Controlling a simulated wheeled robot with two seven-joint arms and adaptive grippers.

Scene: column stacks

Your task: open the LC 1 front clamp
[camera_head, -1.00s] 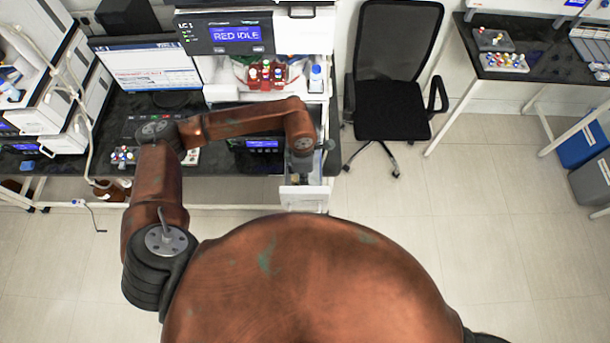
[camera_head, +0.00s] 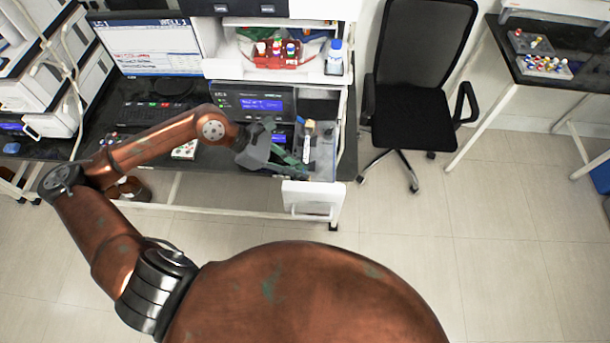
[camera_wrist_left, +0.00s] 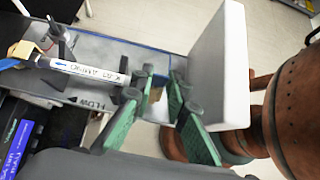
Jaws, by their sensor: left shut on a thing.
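The LC 1 drawer stands pulled out, its white front panel (camera_head: 312,198) facing me; the panel also shows in the left wrist view (camera_wrist_left: 222,65). A white column (camera_wrist_left: 90,70) with a printed label and blue arrow lies in it, a yellow and blue piece at its far end (camera_head: 310,127). My left gripper (camera_head: 298,152) reaches into the drawer from the left. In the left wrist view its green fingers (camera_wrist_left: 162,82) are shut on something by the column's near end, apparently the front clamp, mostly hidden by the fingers. A dark clamp (camera_wrist_left: 60,36) stands at the far end. My right gripper is out of view.
A red tray of bottles (camera_head: 277,58) and a blue-capped bottle (camera_head: 335,58) stand above the drawer. A monitor (camera_head: 148,45) is at the left. A black chair (camera_head: 415,100) stands right of the bench. The floor in front is clear.

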